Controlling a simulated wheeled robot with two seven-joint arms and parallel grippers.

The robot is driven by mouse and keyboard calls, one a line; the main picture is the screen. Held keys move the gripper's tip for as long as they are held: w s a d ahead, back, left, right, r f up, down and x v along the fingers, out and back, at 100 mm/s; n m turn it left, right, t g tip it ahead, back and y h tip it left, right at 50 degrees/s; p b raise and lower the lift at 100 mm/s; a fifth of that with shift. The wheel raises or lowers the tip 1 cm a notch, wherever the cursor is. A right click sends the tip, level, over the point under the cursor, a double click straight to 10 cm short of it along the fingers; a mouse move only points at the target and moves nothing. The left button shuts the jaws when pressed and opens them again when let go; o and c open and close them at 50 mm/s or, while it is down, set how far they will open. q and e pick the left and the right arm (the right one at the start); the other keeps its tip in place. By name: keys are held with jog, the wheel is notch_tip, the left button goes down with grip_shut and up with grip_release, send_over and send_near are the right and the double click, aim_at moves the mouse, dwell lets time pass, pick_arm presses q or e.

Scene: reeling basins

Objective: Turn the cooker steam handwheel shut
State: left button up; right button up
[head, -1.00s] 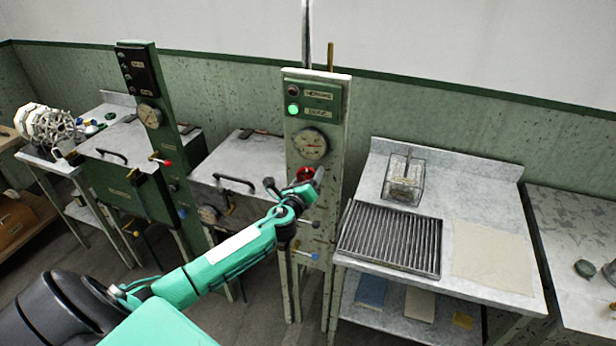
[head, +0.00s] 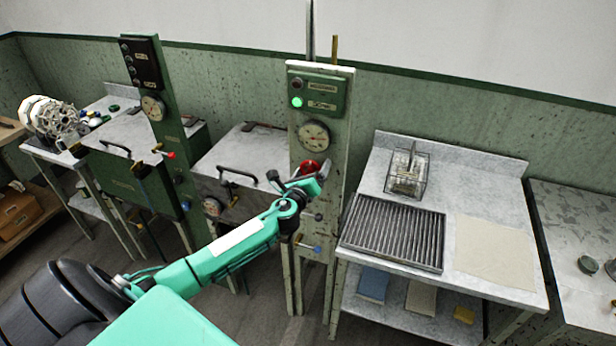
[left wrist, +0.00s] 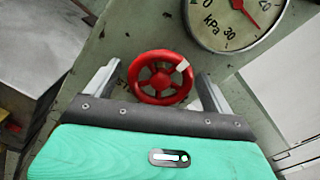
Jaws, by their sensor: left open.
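The red handwheel (left wrist: 160,77) with a white mark on its rim is on the post panel (head: 338,130), below the round pressure gauge (head: 314,136). In the head view the handwheel (head: 308,168) is partly hidden by my left gripper (head: 318,178). In the left wrist view my left gripper (left wrist: 158,88) is open, one finger on each side of the wheel. Gaps show between the fingers and the rim, so I see no clear contact. The gauge dial (left wrist: 237,20) reads in kPa, with a red needle. My right gripper is not in view.
A green box with a lit green lamp (head: 297,102) sits above the gauge. A blue-handled valve (head: 316,249) is low on the post. To the right stands a grey table with a ribbed rack (head: 394,232) and a clear box (head: 407,174). A lidded basin (head: 240,165) stands left.

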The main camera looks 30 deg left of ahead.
pick_arm(q)
jog(key=b+v, duration=0.4)
jog(key=v, duration=0.9)
jog(key=shift+s, duration=0.4)
jog(key=shift+f, duration=0.1)
